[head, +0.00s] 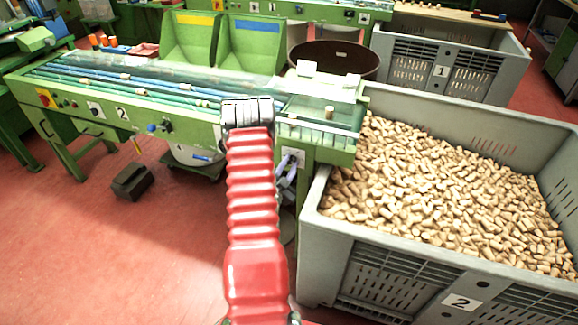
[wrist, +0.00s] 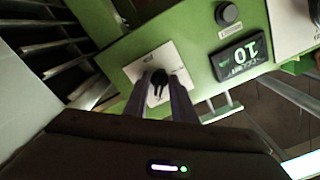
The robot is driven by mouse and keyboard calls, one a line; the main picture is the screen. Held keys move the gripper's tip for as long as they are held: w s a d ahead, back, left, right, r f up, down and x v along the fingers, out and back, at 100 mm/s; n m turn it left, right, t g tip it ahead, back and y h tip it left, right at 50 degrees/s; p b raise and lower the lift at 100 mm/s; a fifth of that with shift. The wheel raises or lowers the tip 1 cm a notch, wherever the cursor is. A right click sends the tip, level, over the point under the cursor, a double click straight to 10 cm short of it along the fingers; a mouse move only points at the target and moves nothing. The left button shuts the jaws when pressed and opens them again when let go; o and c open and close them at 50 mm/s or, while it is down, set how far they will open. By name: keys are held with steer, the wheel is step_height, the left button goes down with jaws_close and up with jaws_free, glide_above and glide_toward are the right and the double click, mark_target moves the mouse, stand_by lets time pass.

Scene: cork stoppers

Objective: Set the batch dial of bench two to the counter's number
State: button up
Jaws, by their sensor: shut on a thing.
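In the wrist view my gripper (wrist: 160,82) is shut on a black dial knob (wrist: 158,90), with a finger on either side. The knob sits on a white plate (wrist: 184,62) on the green panel. The fingers and the tilted view hide most of the scale, so the dial's setting cannot be read. The black counter (wrist: 239,57) to the right appears upside down and seems to read 10. In the head view bench two (head: 40,88) is the green bench marked 2; my red arm reaches to its right end and hides part of it.
A grey crate marked 2 (head: 340,250), full of corks, stands close to the right of my arm. A round black button (wrist: 228,14) sits beside the counter. A dark block (head: 132,181) lies on the red floor at left. The floor in front of the bench is otherwise clear.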

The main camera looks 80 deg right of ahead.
steer(key=shift+n, duration=0.8)
steer(key=o, duration=0.7)
steer(key=shift+o, duration=0.2)
steer(key=w+a, duration=0.1)
steer(key=a, duration=1.2)
steer(key=shift+w+a, duration=0.15)
steer(key=shift+a, duration=0.25)
steer(key=shift+f, duration=0.15)
